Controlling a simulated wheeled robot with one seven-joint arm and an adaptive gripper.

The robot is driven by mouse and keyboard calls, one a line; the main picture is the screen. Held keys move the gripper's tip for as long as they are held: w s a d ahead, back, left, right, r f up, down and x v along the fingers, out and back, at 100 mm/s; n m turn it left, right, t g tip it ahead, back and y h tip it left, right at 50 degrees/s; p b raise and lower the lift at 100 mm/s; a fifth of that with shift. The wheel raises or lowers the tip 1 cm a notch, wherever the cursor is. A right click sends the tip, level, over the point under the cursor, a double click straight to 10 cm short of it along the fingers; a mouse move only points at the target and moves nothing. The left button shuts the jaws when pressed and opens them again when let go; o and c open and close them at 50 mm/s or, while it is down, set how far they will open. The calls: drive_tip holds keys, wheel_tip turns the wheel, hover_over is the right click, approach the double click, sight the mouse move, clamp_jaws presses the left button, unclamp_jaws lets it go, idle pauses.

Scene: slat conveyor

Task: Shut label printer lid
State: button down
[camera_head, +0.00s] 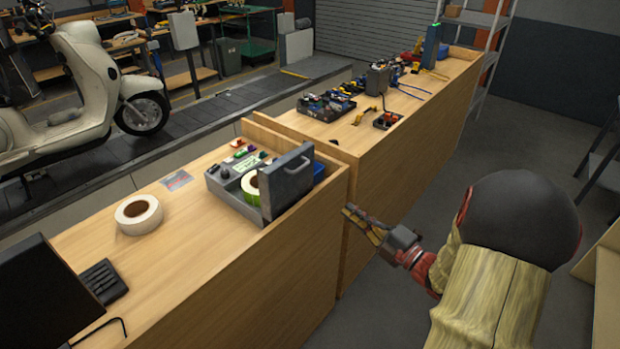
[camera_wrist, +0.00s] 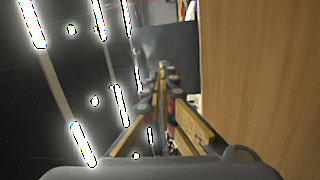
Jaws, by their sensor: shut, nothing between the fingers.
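The label printer (camera_head: 228,176) is a grey box on the near wooden bench. Its dark grey lid (camera_head: 287,180) stands raised on the right side of the printer, so the printer is open. A roll with a green edge (camera_head: 250,186) shows inside, partly hidden by the lid. My gripper (camera_head: 347,211) is off the bench's right side, to the right of the lid and apart from it. It is shut and empty. In the wrist view my gripper's fingers (camera_wrist: 162,75) point ahead, close together, and a dark grey flat panel stands beyond them; I cannot tell what it is.
The wooden bench (camera_head: 200,285) has a raised edge on its right. A white tape roll (camera_head: 139,214) and a dark monitor (camera_head: 40,295) stand to the left. A second bench (camera_head: 405,140) with tools lies behind. A scooter (camera_head: 75,80) stands at the back left.

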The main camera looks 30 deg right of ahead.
drive_tip(key=w+a+r+n+y, duration=0.1)
drive_tip(key=w+a+r, duration=0.2)
drive_tip(key=w, duration=0.3)
drive_tip(key=w+a+r+n+y, duration=0.1)
drive_tip(key=w+a+r, duration=0.2)
drive_tip(key=w, duration=0.3)
drive_tip(key=shift+a+t+b, duration=0.15)
drive_tip(key=shift+t+b, duration=0.25)
drive_tip(key=shift+r, duration=0.1)
